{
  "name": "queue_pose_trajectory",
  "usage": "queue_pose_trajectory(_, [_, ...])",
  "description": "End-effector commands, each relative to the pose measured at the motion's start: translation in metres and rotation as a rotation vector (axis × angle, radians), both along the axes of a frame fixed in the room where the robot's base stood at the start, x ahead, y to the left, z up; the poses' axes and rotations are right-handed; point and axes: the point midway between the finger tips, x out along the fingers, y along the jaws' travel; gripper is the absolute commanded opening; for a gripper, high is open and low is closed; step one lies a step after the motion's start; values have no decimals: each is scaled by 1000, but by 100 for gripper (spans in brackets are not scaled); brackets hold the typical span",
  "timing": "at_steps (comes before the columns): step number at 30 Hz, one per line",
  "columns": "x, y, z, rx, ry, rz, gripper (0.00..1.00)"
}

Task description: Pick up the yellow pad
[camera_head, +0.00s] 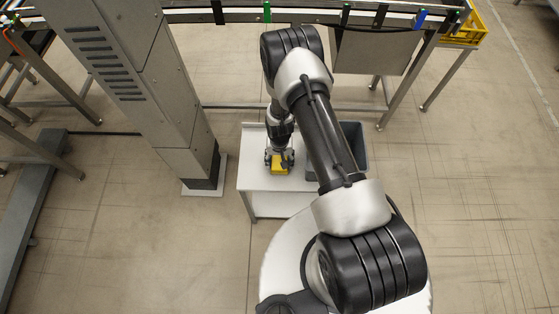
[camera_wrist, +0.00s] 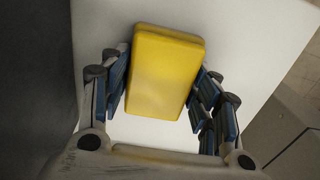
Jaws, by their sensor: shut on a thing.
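The yellow pad (camera_wrist: 162,72) is a rectangular block with rounded edges. In the wrist view it sits between the two fingers of my gripper (camera_wrist: 160,88), which are closed on its left and right sides. In the head view the yellow pad (camera_head: 280,166) shows at the lower end of my gripper (camera_head: 280,158), over the white table (camera_head: 262,185). I cannot tell whether the pad touches the table top or is slightly above it. My arm hides part of the table.
A grey column (camera_head: 160,90) rises left of the table. A conveyor frame (camera_head: 210,14) runs along the back, with a yellow crate (camera_head: 471,30) at far right.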

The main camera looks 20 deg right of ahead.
Motion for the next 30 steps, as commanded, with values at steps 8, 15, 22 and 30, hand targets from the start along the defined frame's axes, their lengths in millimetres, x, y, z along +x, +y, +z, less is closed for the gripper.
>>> queue_pose_trajectory(8, [1,0,18,0,-2,0,32])
queue_pose_trajectory(15, [2,0,74,0,-4,0,32])
queue_pose_trajectory(22, [2,0,141,1,-4,0,32])
queue_pose_trajectory(30, [0,0,189,0,0,0,32])
